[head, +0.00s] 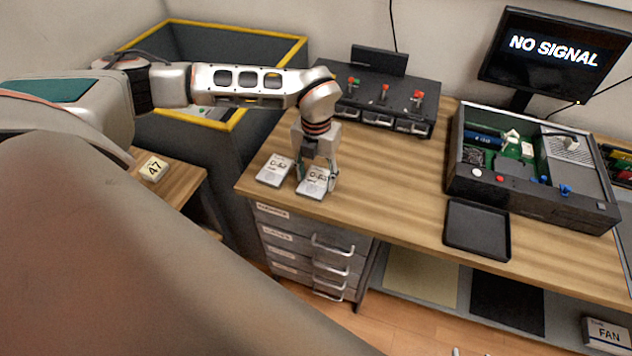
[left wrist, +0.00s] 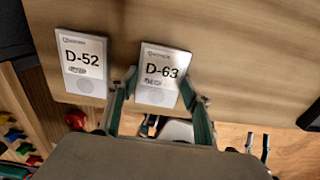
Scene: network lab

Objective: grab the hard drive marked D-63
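The hard drive marked D-63 (left wrist: 161,76) is a flat whitish block with black print, lying on the wooden bench top near its front left edge. It also shows in the head view (head: 314,184), partly covered by my gripper. A similar drive marked D-52 (left wrist: 83,63) lies just to its left, also in the head view (head: 272,171). My left gripper (head: 317,172) points down over D-63. In the left wrist view its fingers (left wrist: 159,80) stand open on either side of D-63, very close to its edges; firm contact cannot be made out. My right gripper is out of view.
A black dock with red and green knobs (head: 388,103) stands behind the drives. An open computer case (head: 470,183), an empty black tray (head: 478,229) and a monitor (head: 553,54) are to the right. Bench top between drives and tray is clear. Drawers (head: 308,248) sit below.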

